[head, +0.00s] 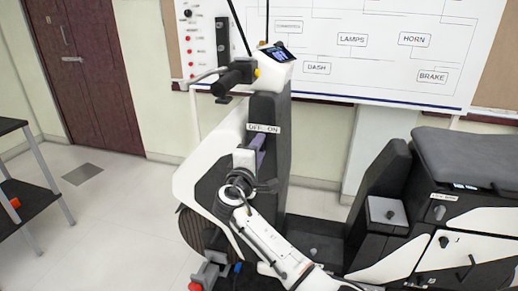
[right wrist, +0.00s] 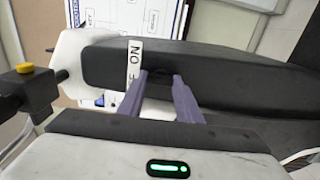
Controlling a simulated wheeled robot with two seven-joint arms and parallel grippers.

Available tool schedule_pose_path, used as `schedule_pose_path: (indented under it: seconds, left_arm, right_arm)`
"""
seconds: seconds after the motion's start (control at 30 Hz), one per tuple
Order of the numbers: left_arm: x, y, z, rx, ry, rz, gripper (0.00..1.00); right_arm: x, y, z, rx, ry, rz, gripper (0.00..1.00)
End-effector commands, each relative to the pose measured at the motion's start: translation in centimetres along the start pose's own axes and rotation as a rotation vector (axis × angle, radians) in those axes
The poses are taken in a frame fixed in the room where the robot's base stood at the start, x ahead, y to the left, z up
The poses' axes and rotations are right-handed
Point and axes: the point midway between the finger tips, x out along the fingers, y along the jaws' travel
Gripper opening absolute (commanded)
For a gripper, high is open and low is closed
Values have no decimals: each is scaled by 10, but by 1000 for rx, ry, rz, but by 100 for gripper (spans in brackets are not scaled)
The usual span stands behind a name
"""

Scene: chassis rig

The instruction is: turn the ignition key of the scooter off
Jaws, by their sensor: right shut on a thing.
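The scooter (head: 212,182) stands upright, with a dark front column and white front panels. An OFF/ON label (head: 263,128) is on the column, and it also shows in the right wrist view (right wrist: 134,66). My right gripper (head: 262,144) reaches the column just below this label. In the right wrist view its two purple fingers (right wrist: 161,77) are at the dark panel beside the label, shut on the ignition key. The key is mostly hidden between the fingertips, so its angle cannot be made out. My left gripper is not in view.
The handlebar grip (head: 233,77) and display (head: 278,54) are above my right gripper. The seat (head: 468,158) and rear body are at right. A wiring board (head: 375,50) hangs behind. A dark shelf table (head: 30,205) stands at far left; the floor between is mostly clear.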

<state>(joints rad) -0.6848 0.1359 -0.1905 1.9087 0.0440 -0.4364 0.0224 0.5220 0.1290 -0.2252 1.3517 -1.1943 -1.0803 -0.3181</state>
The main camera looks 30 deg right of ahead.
Motion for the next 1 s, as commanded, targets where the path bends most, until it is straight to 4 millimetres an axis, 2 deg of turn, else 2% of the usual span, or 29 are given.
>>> schedule_pose_path:
  seconds: [0.03,0.13,0.4,0.53,1.0]
  left_arm:
    - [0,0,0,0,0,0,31]
    - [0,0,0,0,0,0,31]
    - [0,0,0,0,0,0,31]
    - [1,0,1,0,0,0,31]
    - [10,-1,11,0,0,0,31]
  right_arm:
    - [0,-1,0,-5,-1,-1,33]
    - [0,-1,0,-4,-1,0,50]
    - [0,0,0,-1,0,0,50]
    - [-8,-1,-1,0,2,0,50]
    - [-90,-2,0,0,2,-2,50]
